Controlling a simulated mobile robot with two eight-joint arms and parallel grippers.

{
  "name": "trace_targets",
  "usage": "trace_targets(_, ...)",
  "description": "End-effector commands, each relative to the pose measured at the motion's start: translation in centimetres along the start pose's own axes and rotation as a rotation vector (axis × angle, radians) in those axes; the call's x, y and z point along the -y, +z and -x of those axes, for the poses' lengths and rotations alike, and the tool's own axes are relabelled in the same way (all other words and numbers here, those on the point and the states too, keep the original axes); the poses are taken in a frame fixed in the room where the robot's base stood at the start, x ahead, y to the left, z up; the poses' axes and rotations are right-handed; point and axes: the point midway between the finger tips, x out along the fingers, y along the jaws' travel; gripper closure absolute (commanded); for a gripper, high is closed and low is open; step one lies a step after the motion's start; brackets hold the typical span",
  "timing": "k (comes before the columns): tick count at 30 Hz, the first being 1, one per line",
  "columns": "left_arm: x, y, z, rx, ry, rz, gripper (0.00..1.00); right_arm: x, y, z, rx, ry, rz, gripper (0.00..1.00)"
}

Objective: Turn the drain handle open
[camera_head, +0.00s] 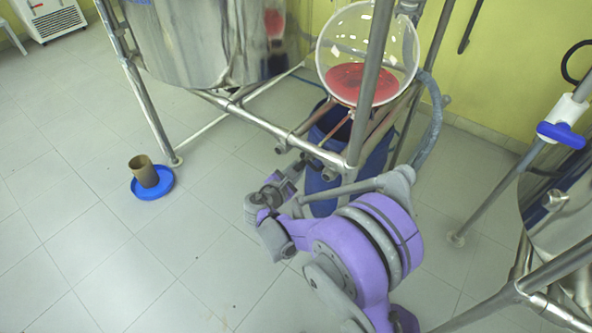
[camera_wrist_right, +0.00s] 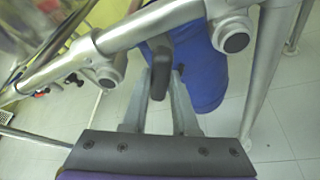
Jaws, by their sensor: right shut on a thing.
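The drain handle (camera_wrist_right: 159,80) is a dark grey lever in the right wrist view, just below a metal frame tube. My right gripper (camera_wrist_right: 166,72) is shut on it, one finger on each side. In the head view my purple and grey right arm reaches up to the frame below the round glass vessel (camera_head: 345,40), which holds red liquid. The handle and my fingertips cannot be made out clearly there. My left gripper is out of view.
A blue drum (camera_head: 322,195) stands under the frame (camera_head: 285,135), close behind my right gripper; it also shows in the wrist view (camera_wrist_right: 205,75). A brown cup (camera_head: 144,171) stands on a blue dish (camera_head: 152,189) at left. Another metal stand is at right. The left floor is mostly clear.

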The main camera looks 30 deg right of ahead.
Motion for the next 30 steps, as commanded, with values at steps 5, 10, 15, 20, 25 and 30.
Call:
trace_targets(5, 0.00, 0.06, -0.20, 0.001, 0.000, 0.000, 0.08, -0.14, -0.10, 0.02, -0.001, -0.061, 0.145, 1.00)
trace_targets(10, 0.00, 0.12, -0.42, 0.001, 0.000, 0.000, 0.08, -0.18, -0.14, -0.01, 0.000, -0.111, 0.267, 1.00)
trace_targets(15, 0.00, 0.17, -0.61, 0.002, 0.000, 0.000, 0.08, -0.24, -0.13, -0.04, 0.000, -0.149, 0.359, 1.00)
trace_targets(20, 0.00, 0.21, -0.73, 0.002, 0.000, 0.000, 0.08, -0.25, -0.11, -0.03, 0.001, -0.173, 0.416, 1.00)
trace_targets(25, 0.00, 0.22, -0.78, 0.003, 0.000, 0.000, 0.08, -0.28, -0.10, -0.03, 0.001, -0.185, 0.447, 1.00)
trace_targets(30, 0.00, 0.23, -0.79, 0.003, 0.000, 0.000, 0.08, -0.28, -0.07, -0.02, 0.001, -0.189, 0.457, 1.00)
